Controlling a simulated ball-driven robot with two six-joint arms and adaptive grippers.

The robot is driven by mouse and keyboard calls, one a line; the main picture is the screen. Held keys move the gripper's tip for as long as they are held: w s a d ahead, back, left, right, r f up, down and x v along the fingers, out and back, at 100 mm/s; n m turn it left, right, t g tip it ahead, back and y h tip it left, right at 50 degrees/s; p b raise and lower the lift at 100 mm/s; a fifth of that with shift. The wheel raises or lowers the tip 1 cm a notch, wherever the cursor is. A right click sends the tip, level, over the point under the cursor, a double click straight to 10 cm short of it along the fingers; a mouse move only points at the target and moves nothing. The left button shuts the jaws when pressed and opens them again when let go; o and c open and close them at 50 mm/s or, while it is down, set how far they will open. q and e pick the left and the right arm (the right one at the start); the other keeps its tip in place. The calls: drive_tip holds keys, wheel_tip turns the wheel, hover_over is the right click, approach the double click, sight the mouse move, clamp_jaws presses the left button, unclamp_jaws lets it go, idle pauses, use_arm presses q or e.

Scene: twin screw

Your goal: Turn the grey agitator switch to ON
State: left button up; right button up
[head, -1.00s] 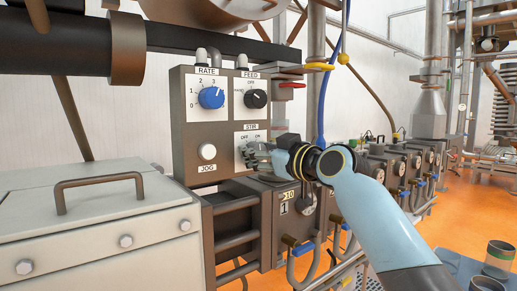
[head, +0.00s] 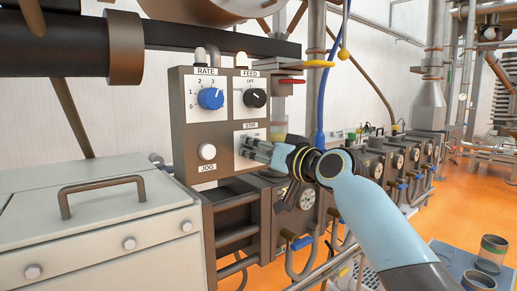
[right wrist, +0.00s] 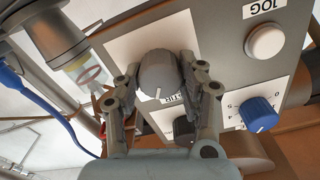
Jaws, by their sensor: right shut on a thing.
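The grey agitator switch (right wrist: 158,72) is a round knob on a white plate marked STIR, seen in the right wrist view. My right gripper (right wrist: 166,72) is shut on it, one finger on each side. The knob's white pointer mark faces the bottom of that view, slightly to one side of the STIR label. My left gripper is not in view.
Above the STIR plate are the blue RATE knob (head: 211,98) and the black FEED knob (head: 255,98). The white JOG button (head: 207,151) is to the left. A red-handled valve (head: 290,82) and a blue hose (head: 321,110) are close on the right.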

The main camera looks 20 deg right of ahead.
idle(0.4)
drive_tip(key=o, duration=1.2)
drive_tip(key=v, duration=1.2)
